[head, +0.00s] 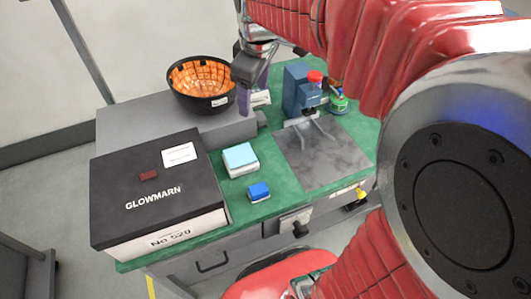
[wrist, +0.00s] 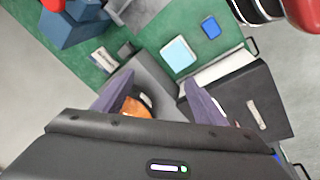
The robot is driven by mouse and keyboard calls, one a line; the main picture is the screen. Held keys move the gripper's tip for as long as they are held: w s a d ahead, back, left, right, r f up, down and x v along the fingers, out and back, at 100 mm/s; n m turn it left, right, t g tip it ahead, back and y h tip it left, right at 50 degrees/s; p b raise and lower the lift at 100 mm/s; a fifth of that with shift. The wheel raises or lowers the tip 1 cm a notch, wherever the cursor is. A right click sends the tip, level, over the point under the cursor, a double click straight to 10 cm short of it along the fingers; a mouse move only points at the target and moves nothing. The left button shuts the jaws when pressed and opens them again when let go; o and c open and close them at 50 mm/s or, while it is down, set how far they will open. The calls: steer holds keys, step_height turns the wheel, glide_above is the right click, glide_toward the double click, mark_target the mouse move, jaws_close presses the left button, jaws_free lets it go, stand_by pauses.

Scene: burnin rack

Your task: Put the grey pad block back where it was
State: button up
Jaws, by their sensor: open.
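A small grey block (head: 262,118) stands on the green mat at the right end of the grey platform; it may be the grey pad block, but I cannot tell for sure. It also shows in the wrist view (wrist: 126,48). My gripper (wrist: 158,98) is open, with its two purple fingers apart and nothing seen held between them. In the head view, my gripper (head: 246,92) hangs just right of the black bowl and above the platform's right end. The gripper body hides part of the bowl in the wrist view.
A black bowl (head: 188,103) with an orange inside sits on the grey platform (head: 130,124). A black-lidded box (head: 140,184), a pale blue-topped block (head: 240,159), a blue block (head: 258,192) and a blue machine (head: 297,92) with a grey plate (head: 325,158) share the green mat (head: 215,165).

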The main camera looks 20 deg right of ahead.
steer(key=s+a+f+m+t, duration=0.1)
steer(key=s+m, duration=0.3)
steer(key=s, duration=0.4)
steer(key=s+a+f+m+t, duration=0.1)
steer(key=s+a+m, duration=0.2)
steer(key=s, duration=0.6)
steer(key=shift+s+f+m+t, duration=0.15)
steer(key=shift+s+m+t, duration=0.15)
steer(key=shift+m, duration=0.3)
steer(key=shift+a, duration=0.1)
